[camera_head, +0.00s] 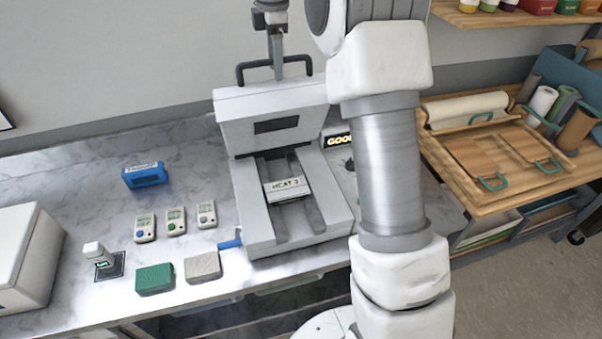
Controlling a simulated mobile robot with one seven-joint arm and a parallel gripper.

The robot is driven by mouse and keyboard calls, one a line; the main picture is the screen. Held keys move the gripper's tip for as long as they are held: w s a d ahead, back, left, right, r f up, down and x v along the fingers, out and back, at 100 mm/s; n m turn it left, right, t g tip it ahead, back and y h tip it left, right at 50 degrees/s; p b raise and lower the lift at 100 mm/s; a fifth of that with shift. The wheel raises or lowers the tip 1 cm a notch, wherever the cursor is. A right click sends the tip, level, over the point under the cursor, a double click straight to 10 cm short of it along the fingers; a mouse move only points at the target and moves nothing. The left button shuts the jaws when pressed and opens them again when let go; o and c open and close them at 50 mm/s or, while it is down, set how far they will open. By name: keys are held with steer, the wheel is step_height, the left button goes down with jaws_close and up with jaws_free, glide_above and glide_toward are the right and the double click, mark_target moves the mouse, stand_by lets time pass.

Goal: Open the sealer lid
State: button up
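The sealer (243,215) is a grey and white machine on the marble counter, in the middle of the head view. Its lid (234,109) stands raised at the back, with a dark window in its face and a dark bar handle (243,71) along the top. The bed below is uncovered, with two grey rails and a block labelled "HEAT 2" (287,188). My gripper (278,70) is at the middle of the handle, coming from above. Its fingers look narrow and close together; whether they hold the bar or only touch it is unclear.
My arm covers the sealer's right side and part of a "GOOD" sign (338,140). Small button boxes (176,222), a green block (154,278), a grey block (202,266) and a blue box (145,175) lie left. A wooden rack (450,185) stands right.

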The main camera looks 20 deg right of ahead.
steer(key=s+f+b, duration=0.6)
steer(key=s+f, duration=0.9)
steer(key=s, duration=0.4)
steer(key=shift+s+f+b, duration=0.3)
steer(key=shift+f, duration=0.1)
steer(key=shift+r, duration=0.15)
steer(key=w+r+p, duration=0.2)
steer(key=r+p, duration=0.1)
steer(key=r, duration=0.6)
steer(key=w+r+p, duration=0.3)
steer(key=r, duration=0.7)
steer(key=shift+p, duration=0.3)
stand_by(0.5)
stand_by(0.4)
